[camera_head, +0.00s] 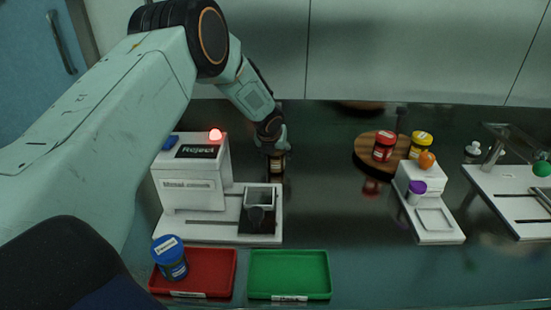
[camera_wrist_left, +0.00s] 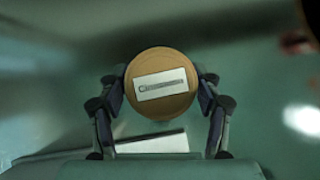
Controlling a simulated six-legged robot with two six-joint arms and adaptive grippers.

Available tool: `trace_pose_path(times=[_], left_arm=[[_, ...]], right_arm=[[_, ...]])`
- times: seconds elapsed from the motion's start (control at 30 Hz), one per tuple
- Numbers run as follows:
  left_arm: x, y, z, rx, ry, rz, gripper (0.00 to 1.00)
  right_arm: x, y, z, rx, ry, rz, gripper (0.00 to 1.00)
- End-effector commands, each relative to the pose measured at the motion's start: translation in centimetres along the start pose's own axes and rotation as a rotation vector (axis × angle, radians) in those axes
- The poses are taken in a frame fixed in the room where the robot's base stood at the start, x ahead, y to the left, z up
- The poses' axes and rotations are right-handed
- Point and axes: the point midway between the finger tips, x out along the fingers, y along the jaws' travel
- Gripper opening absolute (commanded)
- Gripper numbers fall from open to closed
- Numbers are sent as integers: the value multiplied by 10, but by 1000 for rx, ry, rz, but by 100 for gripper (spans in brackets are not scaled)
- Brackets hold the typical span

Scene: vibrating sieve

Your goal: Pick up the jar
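A jar (camera_head: 277,164) with a tan lid and dark body is at the back of the dark table, just right of the white reject machine. My left gripper (camera_head: 275,146) is over it from above, hiding part of its top. In the left wrist view, the round tan lid (camera_wrist_left: 160,84) with a white label lies between the two fingers (camera_wrist_left: 161,100). The fingers are at or very near its sides; whether they press on it cannot be told. My right gripper is not in view.
The white reject machine (camera_head: 190,193) with a red lamp stands close left. A blue-lidded jar (camera_head: 170,258) is in the red tray (camera_head: 220,272). A green tray (camera_head: 290,275) is empty. A round wooden board (camera_head: 367,150) holds red and yellow jars. The table between is clear.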

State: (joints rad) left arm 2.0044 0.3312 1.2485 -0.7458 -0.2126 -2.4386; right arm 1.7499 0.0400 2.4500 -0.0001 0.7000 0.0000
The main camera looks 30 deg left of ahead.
Motion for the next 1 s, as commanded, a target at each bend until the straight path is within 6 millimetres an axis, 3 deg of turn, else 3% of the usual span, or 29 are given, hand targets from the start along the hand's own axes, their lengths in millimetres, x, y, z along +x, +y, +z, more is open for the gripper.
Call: trace_pose_path(times=[0.47,0.77,1.0], left_arm=[[0,0,0,0,-1,0,22],[-5,0,4,-1,-3,-1,21],[-41,0,28,-1,-4,-2,21]], right_arm=[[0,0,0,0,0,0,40],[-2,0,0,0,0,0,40],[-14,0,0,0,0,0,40]])
